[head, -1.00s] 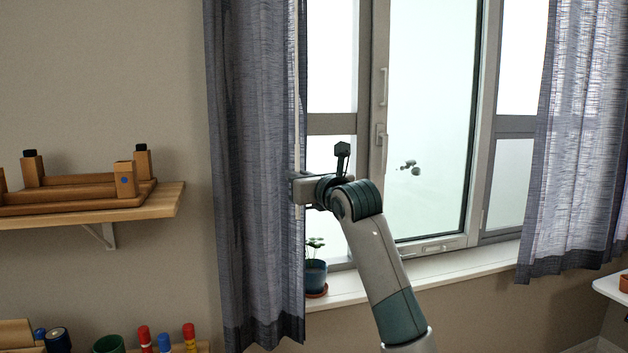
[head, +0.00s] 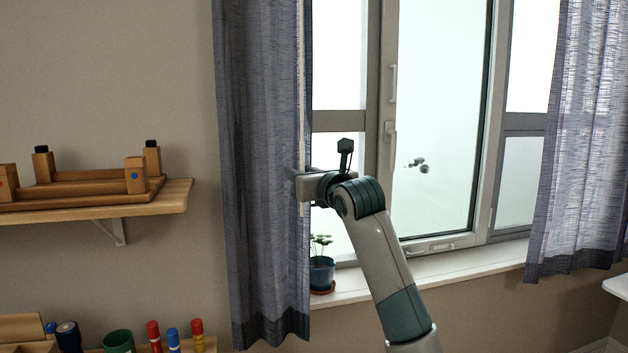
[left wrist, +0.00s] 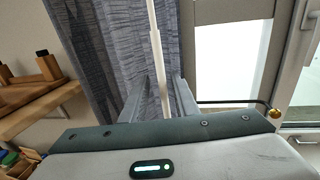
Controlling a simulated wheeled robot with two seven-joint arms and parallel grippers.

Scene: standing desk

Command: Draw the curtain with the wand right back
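The left curtain (head: 262,170) is grey-blue cloth. It hangs in a narrow gathered bundle at the left of the window. Its pale, thin wand (head: 303,95) hangs upright along the curtain's right edge. My left gripper (head: 305,187) is at the wand, at about the height of the shelf. The curtain (left wrist: 105,45) lies behind and to the left. My right gripper is not in view.
A wall shelf (head: 180,200) with wooden blocks is left of the curtain. A potted plant (head: 321,272) stands on the sill (head: 450,266) close to the curtain's right edge. The window handle (head: 390,140) is right of my gripper. Another curtain (head: 580,150) hangs at the right.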

